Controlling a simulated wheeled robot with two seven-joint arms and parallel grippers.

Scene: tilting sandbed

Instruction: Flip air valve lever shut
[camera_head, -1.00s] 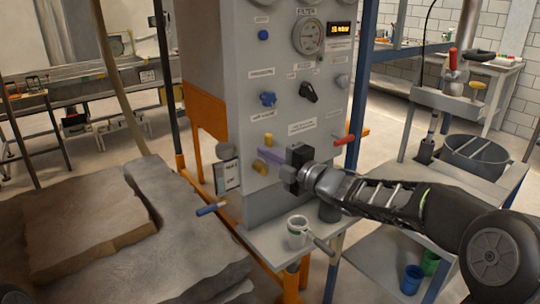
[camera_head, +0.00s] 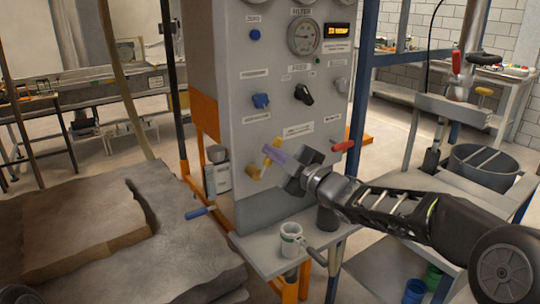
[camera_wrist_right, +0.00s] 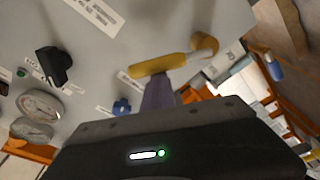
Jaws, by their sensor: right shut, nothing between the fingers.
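A yellow lever (camera_head: 268,155) sits low on the front of the grey control panel (camera_head: 240,210). It slants from a pivot at lower left to an upper end at right. I cannot read the label near it. My right gripper (camera_head: 270,153) reaches in from the right, and its purple fingers are shut with nothing between them. The fingers are against or just in front of the lever and cover part of it. In the right wrist view the yellow lever (camera_wrist_right: 160,65) lies across the purple fingertips (camera_wrist_right: 158,93). My left gripper is not in view.
A red-handled lever (camera_head: 342,146) is just right of the gripper. A blue knob (camera_head: 260,101) and a black knob (camera_head: 303,94) sit above. A mug (camera_head: 291,240) stands on the shelf below. A blue-handled lever (camera_head: 200,212) sticks out at the sandbed's edge.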

